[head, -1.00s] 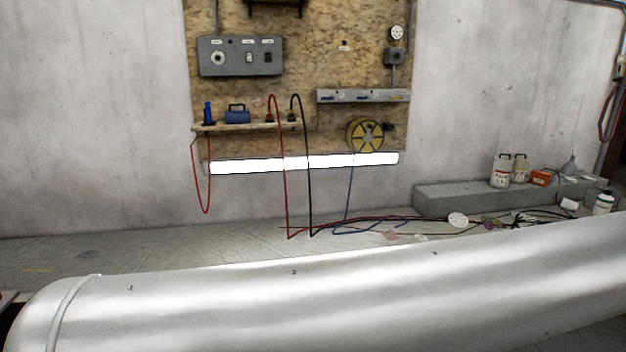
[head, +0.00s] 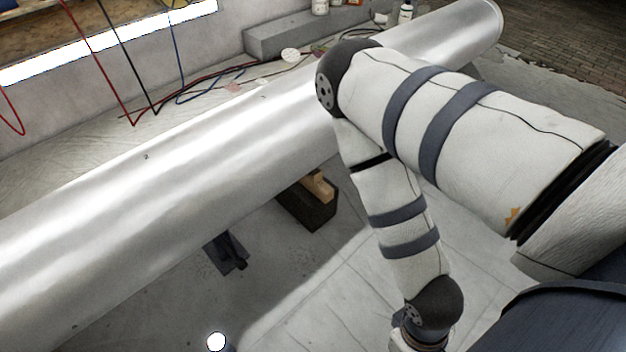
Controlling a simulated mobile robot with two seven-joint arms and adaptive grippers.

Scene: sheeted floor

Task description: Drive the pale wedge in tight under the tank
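The tank (head: 200,165) is a long silvery cylinder lying diagonally from lower left to upper right in the head view. Beneath its near side, a pale wooden wedge (head: 318,187) rests on a dark block (head: 306,210). Part of the wedge goes out of sight under the tank; I cannot tell whether it touches the tank. My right arm comes in from the right, bends over the tank and hangs down to the bottom edge. Its gripper is out of the frame. My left gripper is not in view.
A dark stand-like piece (head: 228,252) is on the floor under the tank. A bright white round thing (head: 217,342) shows at the bottom edge. Cables (head: 190,88) and a grey ledge (head: 285,36) lie behind the tank. The floor before the wedge looks clear.

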